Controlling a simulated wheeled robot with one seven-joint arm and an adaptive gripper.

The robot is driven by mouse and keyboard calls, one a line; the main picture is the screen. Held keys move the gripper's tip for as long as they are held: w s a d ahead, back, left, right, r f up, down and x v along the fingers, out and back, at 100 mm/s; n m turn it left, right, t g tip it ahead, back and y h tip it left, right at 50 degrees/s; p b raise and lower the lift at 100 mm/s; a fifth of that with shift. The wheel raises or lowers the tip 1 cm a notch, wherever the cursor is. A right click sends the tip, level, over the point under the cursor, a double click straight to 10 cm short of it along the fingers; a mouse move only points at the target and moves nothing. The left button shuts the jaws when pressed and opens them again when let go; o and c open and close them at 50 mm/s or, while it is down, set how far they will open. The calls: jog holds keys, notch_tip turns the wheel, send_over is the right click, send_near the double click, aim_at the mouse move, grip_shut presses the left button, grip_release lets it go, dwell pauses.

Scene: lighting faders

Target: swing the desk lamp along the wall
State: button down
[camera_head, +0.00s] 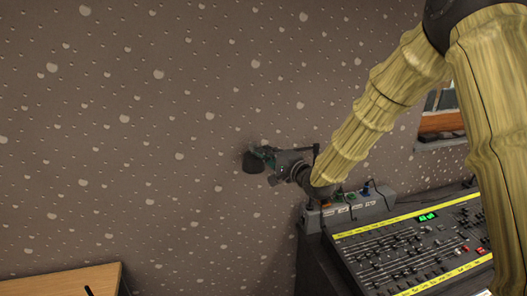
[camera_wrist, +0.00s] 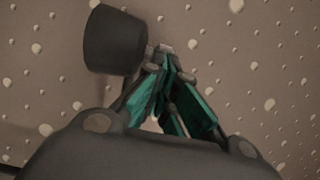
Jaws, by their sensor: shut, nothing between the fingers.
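The desk lamp shows as a dark, cup-shaped shade (camera_head: 252,163) close to the speckled wall. My gripper (camera_head: 266,152) reaches in from the right, at the shade's right side. In the wrist view my gripper (camera_wrist: 165,56) has its green-padded fingers drawn together at the tips, with nothing held between them. The fingertips are at or very near the shade's edge; I cannot tell whether they touch. The lamp's arm and mount are mostly hidden behind my gripper.
A mixing console (camera_head: 420,250) with many faders stands at the lower right, below my arm. A grey box with sockets and plugs (camera_head: 350,210) sits behind it. A wooden tabletop (camera_head: 60,281) is at the lower left. The wall left of the lamp is clear.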

jog(key=s+a+b+v, duration=0.1)
jog(key=b+v, duration=0.2)
jog(key=v, duration=0.9)
jog(key=s+d+f+n+g+h, duration=0.15)
jog(key=s+f, duration=0.45)
jog(key=f, duration=0.7)
jog(key=s+d+f+n+g+h, duration=0.1)
jog(key=s+d+f+g+h, duration=0.3)
jog(key=f, duration=0.8)
jog(key=s+a+f+n+g+h, duration=0.1)
jog(key=s+f+n+g, duration=0.1)
jog(key=s+f, duration=0.8)
jog(key=s+d+f+n+g+h, duration=0.2)
jog(key=s+d+f+n+g, duration=0.1)
jog(key=s+f, duration=0.6)
jog(key=s+d+f+n+g+h, duration=0.2)
jog(key=s+f, duration=0.7)
jog(key=s, duration=0.9)
jog(key=shift+d+f+n+g, duration=0.2)
jog(key=shift+d+n+g, duration=0.25)
jog(key=shift+d+g, duration=0.6)
jog(key=shift+a, duration=0.15)
